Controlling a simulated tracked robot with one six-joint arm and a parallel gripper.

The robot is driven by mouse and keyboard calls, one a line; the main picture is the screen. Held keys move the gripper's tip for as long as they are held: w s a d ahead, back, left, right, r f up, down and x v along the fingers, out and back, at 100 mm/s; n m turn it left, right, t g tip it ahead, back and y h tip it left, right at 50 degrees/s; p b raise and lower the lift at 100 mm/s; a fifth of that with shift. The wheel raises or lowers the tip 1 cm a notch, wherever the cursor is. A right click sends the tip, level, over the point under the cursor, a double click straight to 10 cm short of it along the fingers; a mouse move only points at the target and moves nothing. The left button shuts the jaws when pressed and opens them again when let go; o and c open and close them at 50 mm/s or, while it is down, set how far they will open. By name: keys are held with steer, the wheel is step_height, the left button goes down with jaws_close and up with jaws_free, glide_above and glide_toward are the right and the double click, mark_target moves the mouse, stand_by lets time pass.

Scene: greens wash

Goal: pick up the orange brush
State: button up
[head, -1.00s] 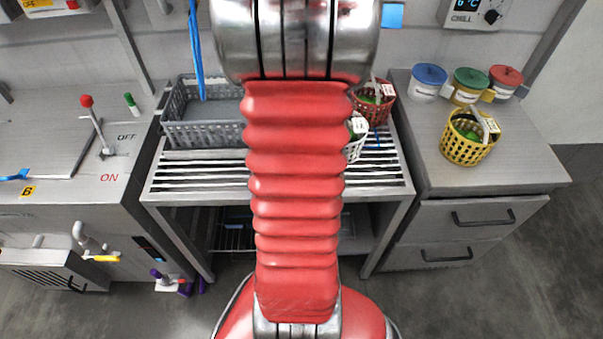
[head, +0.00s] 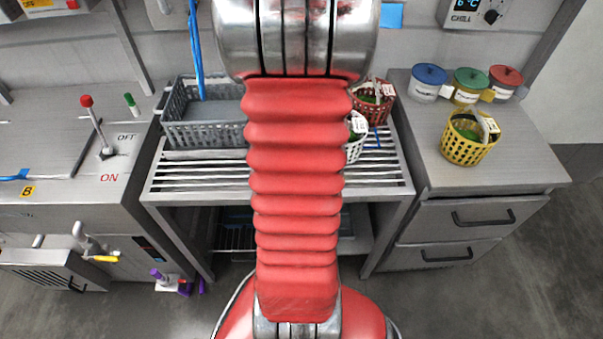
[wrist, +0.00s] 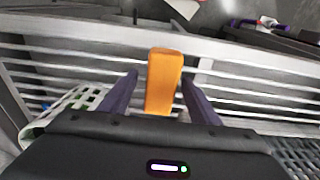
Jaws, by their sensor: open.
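The orange brush (wrist: 163,80) shows in the wrist view as an orange block-like piece over the slatted rack. It lies between the two dark purple fingers of my gripper (wrist: 158,77), which are open with a gap to either side of it. I cannot tell how deep the fingers reach around it. Its lower end is hidden by the gripper body. In the head view my red arm hides both the brush and my gripper.
The slatted rack (head: 200,180) holds a grey crate (head: 205,130), a white basket (head: 354,150) and a red basket (head: 375,110). The white basket is close beside my gripper in the wrist view (wrist: 55,115). A yellow basket (head: 462,150) stands on the right counter.

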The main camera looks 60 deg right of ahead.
steer(key=c, duration=1.3)
steer(key=shift+o, duration=0.2)
steer(key=shift+r, duration=0.15)
step_height(320, 180, up, 10)
steer(key=shift+r, duration=0.1)
